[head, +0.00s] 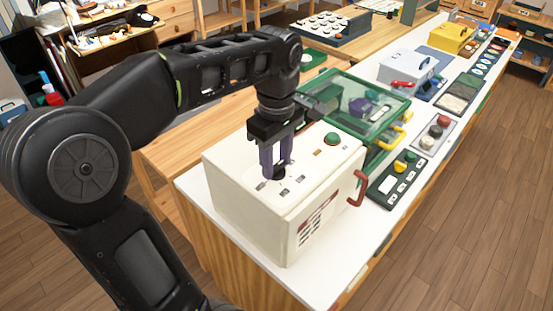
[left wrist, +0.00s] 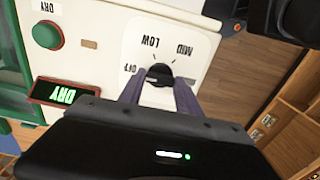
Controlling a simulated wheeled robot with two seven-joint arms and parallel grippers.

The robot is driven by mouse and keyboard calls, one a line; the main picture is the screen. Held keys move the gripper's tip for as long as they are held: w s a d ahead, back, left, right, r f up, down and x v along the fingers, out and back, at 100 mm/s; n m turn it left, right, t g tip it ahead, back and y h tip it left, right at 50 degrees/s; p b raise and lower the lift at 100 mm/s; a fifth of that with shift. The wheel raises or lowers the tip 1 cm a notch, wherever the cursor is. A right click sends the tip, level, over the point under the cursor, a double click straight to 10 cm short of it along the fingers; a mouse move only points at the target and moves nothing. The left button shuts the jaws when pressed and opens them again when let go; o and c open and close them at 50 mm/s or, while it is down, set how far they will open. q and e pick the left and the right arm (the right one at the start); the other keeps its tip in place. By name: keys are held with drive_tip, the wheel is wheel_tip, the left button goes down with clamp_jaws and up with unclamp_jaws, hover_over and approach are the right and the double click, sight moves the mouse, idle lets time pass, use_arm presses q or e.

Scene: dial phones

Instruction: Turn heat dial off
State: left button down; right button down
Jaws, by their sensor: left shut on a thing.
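The heat dial (left wrist: 160,74) is a black knob on a white plate marked OFF, LOW and MID; the lettering is upside down in the left wrist view. The dial sits on the top of a white box (head: 245,211) with a red handle (head: 357,188). My left gripper (head: 277,172) points down at the dial from above, its purple fingers shut on it; it also shows in the left wrist view (left wrist: 161,88). The fingers hide part of the dial, and I cannot tell for sure which mark it points to. My right gripper is not in view.
A green clear-sided case (head: 372,105) stands right behind the box. A dark panel with knobs (head: 398,181) lies to the right.

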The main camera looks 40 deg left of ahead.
sight(277, 166)
use_arm(q)
drive_tip(key=c, duration=0.8)
unclamp_jaws()
drive_tip(key=shift+c, duration=0.2)
drive_tip(key=shift+r, duration=0.5)
wheel_tip(277, 166, up, 7)
drive_tip(key=p, duration=0.6)
drive_tip(key=shift+f, duration=0.1)
